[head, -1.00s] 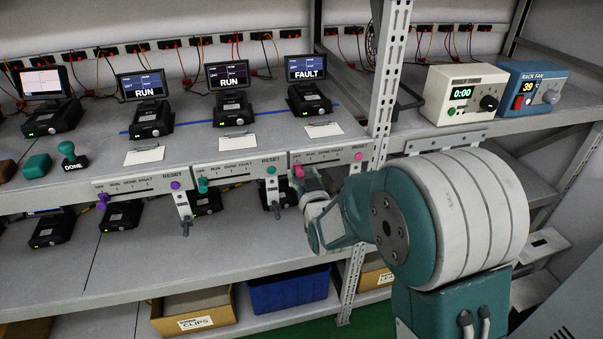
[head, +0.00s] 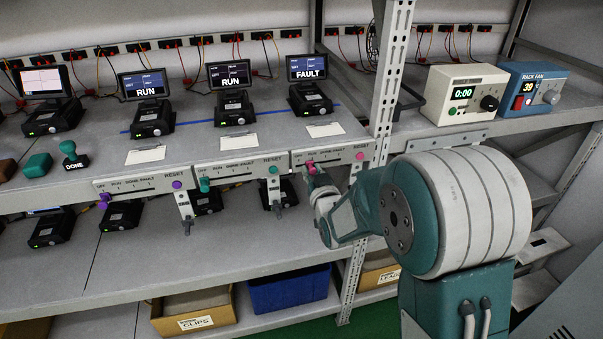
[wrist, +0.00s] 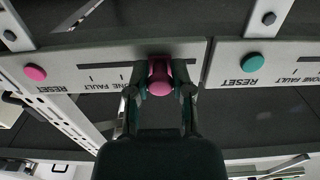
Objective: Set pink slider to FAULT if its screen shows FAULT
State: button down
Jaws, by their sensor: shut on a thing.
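The pink slider (head: 311,167) is on the rightmost front panel (head: 340,157), under the screen (head: 307,68) that reads FAULT. My gripper (head: 314,174) is at this slider. In the wrist view, which is upside down to the panel, the gripper's two fingers (wrist: 159,92) are shut on the pink knob (wrist: 159,87), one on each side. The knob stands near the RUN mark, short of DONE and FAULT (wrist: 72,92). The fingers hide the label beside it.
The pink RESET button (head: 360,156) is at the panel's right end. To the left are the teal slider (head: 205,184) and purple slider (head: 104,199), under screens reading RUN. A perforated rack post (head: 385,90) stands just right of the panel. Teal RESET button (wrist: 253,63) is nearby.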

aim_at(340, 160)
jog(key=d, duration=0.2)
jog(key=w+d, duration=0.1)
jog(key=d, duration=0.2)
jog(key=w+d, duration=0.1)
jog(key=d, duration=0.2)
jog(key=shift+w+r, duration=0.1)
jog(key=shift+w, duration=0.1)
jog(key=shift+a, duration=0.1)
jog(key=c, duration=0.6)
grip_release()
jog(key=shift+o, duration=0.6)
jog(key=shift+d, duration=0.2)
jog(key=shift+s, duration=0.1)
